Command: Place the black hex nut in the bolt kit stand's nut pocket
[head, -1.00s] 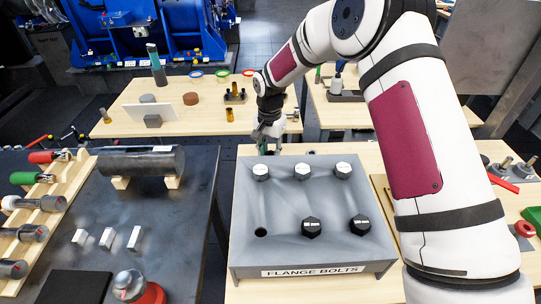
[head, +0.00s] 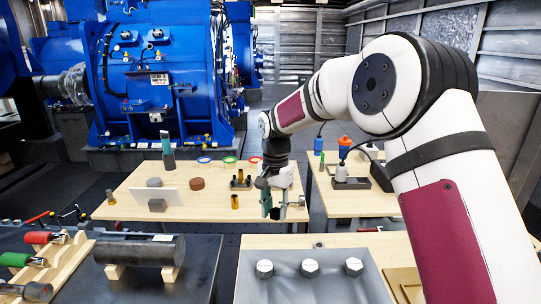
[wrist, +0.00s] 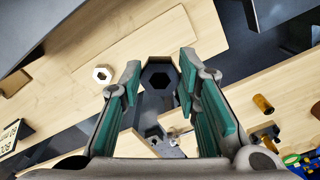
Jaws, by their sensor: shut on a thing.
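My gripper (wrist: 160,80) is shut on the black hex nut (wrist: 160,65), which sits between the green-padded fingertips in the wrist view with its hole facing the camera. A dark grey piece with a hexagonal shape (wrist: 153,133) shows between the fingers in the wrist view, apart from the nut and partly hidden. I cannot tell whether it is the bolt kit stand's nut pocket.
A white hex nut (wrist: 102,74) lies on wood in the wrist view. The grey flange bolt box (head: 292,290) stands in front. Brass cylinders (head: 235,202), a brown disc (head: 197,184) and a white plate (head: 153,199) are on the far table. A dark pipe (head: 140,250) lies left.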

